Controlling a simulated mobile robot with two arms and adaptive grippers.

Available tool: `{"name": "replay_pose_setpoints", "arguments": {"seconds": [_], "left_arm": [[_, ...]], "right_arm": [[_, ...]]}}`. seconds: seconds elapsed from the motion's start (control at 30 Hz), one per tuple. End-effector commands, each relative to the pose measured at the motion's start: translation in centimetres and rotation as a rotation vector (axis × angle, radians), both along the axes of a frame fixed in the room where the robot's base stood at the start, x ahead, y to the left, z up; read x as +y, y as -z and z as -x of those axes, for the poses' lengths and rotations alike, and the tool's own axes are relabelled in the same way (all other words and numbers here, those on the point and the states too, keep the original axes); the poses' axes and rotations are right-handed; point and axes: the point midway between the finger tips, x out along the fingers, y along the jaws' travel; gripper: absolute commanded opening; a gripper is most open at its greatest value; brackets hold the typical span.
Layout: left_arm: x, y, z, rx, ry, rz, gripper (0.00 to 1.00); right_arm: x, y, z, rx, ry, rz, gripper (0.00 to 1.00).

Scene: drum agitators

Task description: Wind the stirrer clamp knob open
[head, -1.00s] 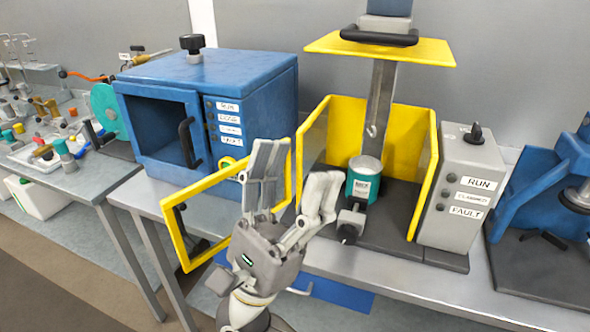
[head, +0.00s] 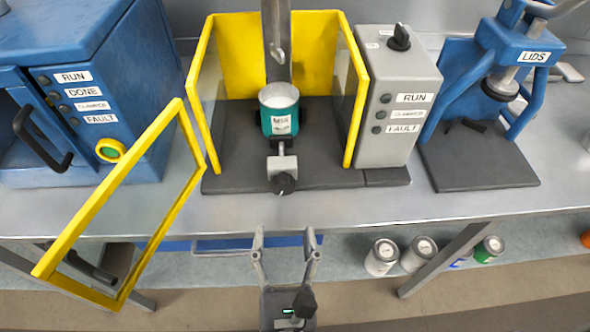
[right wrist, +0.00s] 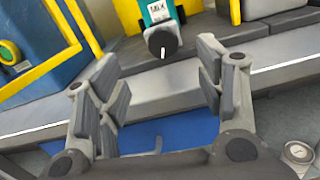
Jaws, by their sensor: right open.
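The stirrer's clamp knob (head: 283,183) is black and round, on the front of a grey clamp block (head: 282,165) at the front of the stirrer's dark base. A teal can (head: 280,112) with a white label stands just behind the clamp. My right gripper (head: 286,236) is open and empty, in front of the bench edge and short of the knob. In the right wrist view the knob (right wrist: 162,41) shows beyond and between the open fingers (right wrist: 155,85), touching neither. My left gripper is not in view.
The stirrer's yellow-framed door (head: 190,150) hangs open at the left, sticking out past the bench edge. A grey control box (head: 400,95) stands right of the guard. A blue lid press (head: 485,110) is further right. Cans (head: 382,257) stand below the bench.

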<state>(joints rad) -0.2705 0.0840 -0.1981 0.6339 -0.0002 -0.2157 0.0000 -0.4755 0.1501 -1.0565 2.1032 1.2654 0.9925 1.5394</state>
Motion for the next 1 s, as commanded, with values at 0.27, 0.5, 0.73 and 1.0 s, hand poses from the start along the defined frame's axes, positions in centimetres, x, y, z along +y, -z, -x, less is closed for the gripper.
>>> {"name": "replay_pose_setpoints", "arguments": {"seconds": [0.27, 0.5, 0.73, 1.0], "left_arm": [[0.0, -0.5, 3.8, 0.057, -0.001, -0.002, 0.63], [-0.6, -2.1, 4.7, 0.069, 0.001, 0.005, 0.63], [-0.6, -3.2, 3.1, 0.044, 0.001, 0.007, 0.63], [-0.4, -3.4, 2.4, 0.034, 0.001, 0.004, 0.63]], "right_arm": [[0.1, 0.7, -0.4, 0.050, -0.021, -0.037, 0.63], [0.1, 0.6, -5.0, 0.049, -0.019, -0.035, 0.63], [0.1, 0.8, -8.5, 0.050, -0.020, -0.033, 0.63], [0.1, 1.0, -9.7, 0.052, -0.019, -0.034, 0.63]]}}
